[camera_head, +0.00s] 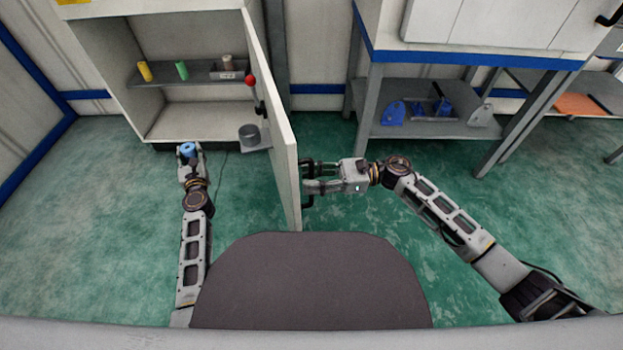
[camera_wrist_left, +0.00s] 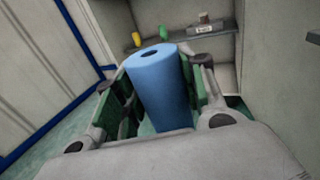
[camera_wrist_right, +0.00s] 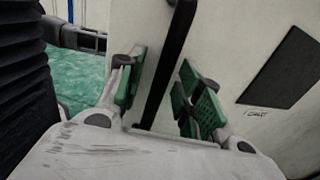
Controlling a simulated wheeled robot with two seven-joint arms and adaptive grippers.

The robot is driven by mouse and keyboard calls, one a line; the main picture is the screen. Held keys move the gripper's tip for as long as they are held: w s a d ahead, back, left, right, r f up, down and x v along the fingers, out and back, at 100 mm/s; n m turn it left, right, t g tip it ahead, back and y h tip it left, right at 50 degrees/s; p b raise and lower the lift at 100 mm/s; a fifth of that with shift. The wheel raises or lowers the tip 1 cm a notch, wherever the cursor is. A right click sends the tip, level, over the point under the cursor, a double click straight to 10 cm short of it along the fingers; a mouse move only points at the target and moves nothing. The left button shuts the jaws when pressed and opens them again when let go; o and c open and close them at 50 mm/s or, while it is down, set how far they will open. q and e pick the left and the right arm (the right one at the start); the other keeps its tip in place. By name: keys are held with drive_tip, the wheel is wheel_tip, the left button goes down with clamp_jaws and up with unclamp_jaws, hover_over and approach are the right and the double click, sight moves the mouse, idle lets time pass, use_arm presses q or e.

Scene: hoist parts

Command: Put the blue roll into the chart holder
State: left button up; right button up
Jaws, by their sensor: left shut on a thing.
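The blue roll (camera_head: 187,148) is upright in my left gripper (camera_head: 189,156), in front of the open cabinet. In the left wrist view the roll (camera_wrist_left: 160,92) stands between the two fingers, its hollow top end showing. A grey round cup (camera_head: 249,134), apparently the chart holder, sits on a small ledge at the inner side of the cabinet door, right of and apart from the roll. My right gripper (camera_head: 306,180) is at the door's outer side. In the right wrist view its fingers (camera_wrist_right: 163,95) are apart, on either side of the black door handle (camera_wrist_right: 168,70).
The cabinet door (camera_head: 272,115) stands open toward me. A cabinet shelf (camera_head: 165,82) holds a yellow roll (camera_head: 145,71), a green roll (camera_head: 182,70) and a labelled block (camera_head: 228,75). A red-knobbed lever (camera_head: 251,80) is on the door. A workbench (camera_head: 470,60) stands right.

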drive_tip(key=shift+a, duration=0.2)
clamp_jaws()
drive_tip(key=shift+d, duration=0.15)
